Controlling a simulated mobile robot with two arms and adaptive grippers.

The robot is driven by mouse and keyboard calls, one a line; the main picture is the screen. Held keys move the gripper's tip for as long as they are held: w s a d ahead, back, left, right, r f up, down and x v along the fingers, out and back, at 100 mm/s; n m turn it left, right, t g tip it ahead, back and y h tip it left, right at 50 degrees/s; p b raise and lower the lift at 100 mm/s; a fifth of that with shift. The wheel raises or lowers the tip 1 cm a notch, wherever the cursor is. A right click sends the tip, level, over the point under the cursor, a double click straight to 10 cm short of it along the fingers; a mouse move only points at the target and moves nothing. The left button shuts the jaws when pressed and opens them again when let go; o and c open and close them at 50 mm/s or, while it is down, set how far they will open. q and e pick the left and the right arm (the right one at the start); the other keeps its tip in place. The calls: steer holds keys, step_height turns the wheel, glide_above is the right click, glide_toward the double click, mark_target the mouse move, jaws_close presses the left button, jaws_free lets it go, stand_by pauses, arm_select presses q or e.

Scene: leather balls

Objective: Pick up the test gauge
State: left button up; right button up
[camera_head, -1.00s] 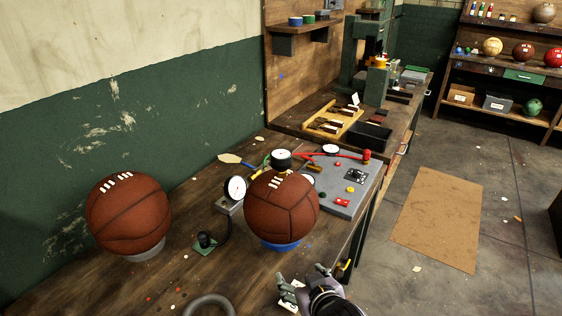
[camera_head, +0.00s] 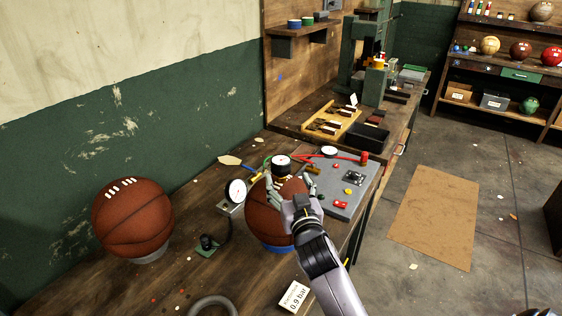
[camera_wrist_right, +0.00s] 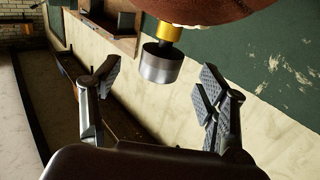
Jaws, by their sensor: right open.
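The test gauge (camera_head: 281,161), a small round dial with a white face and dark body, stands on top of the front leather ball (camera_head: 262,218). In the right wrist view its metal body (camera_wrist_right: 161,64) and brass stem (camera_wrist_right: 169,33) show against the ball. My right gripper (camera_head: 290,184) is open at the top of this ball, its fingers on either side of the gauge. In the right wrist view the gauge lies between the open fingers (camera_wrist_right: 160,82), apart from both. My left gripper is not in view.
A second ball (camera_head: 132,215) sits on a ring at the left. A dial on a stand (camera_head: 236,190) is left of the front ball. A grey panel (camera_head: 345,205) with a red hose lies right behind. A card marked 0.9 bar (camera_head: 294,297) lies at the front edge.

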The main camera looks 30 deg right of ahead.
mark_target(283, 175)
steer(key=shift+x, duration=0.8)
steer(key=shift+w+d+p, duration=0.1)
steer(key=shift+w+p, duration=0.4)
steer(key=p+x, duration=0.1)
steer(key=x, duration=0.2)
steer(key=shift+w, duration=0.25)
steer(key=shift+w+d+f+p, duration=0.1)
steer(key=shift+w+f+p, duration=0.15)
steer(key=shift+w, duration=0.2)
steer(key=shift+s, duration=0.1)
steer(key=shift+c, duration=0.5)
steer(key=shift+r, duration=0.1)
steer(key=c, duration=1.2)
step_height(283, 175, up, 19)
steer(key=b, duration=0.3)
steer(key=shift+r, duration=0.15)
